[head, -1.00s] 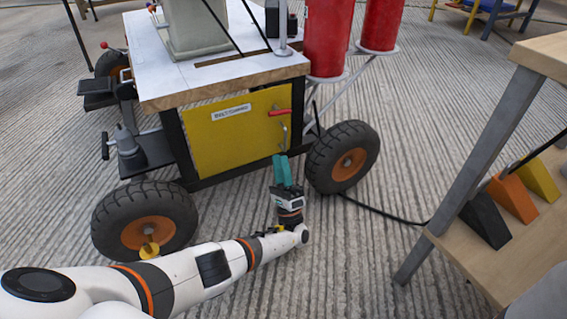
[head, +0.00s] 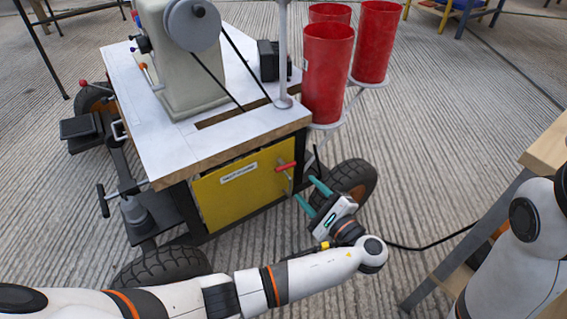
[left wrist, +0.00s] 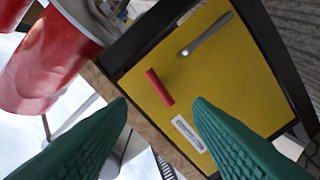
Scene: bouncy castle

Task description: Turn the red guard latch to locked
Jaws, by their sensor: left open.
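The red guard latch (head: 286,167) is a short red bar near the upper right corner of the yellow guard panel (head: 232,196) on the cart's side. In the left wrist view the red latch (left wrist: 159,87) lies tilted ahead of the open fingers, roughly midway between them and apart from both. A metal handle (left wrist: 207,33) is beside it on the panel. My left gripper (head: 304,189) is open and empty, its teal fingers pointing at the panel just right of and below the latch. My right gripper is out of view; only part of my right arm shows.
The cart's wooden top (head: 235,141) overhangs the panel. Red cylinders (head: 328,75) stand on supports at the cart's right corner. A black wheel (head: 352,181) is close behind my left gripper. A wooden bench (head: 545,150) stands at right.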

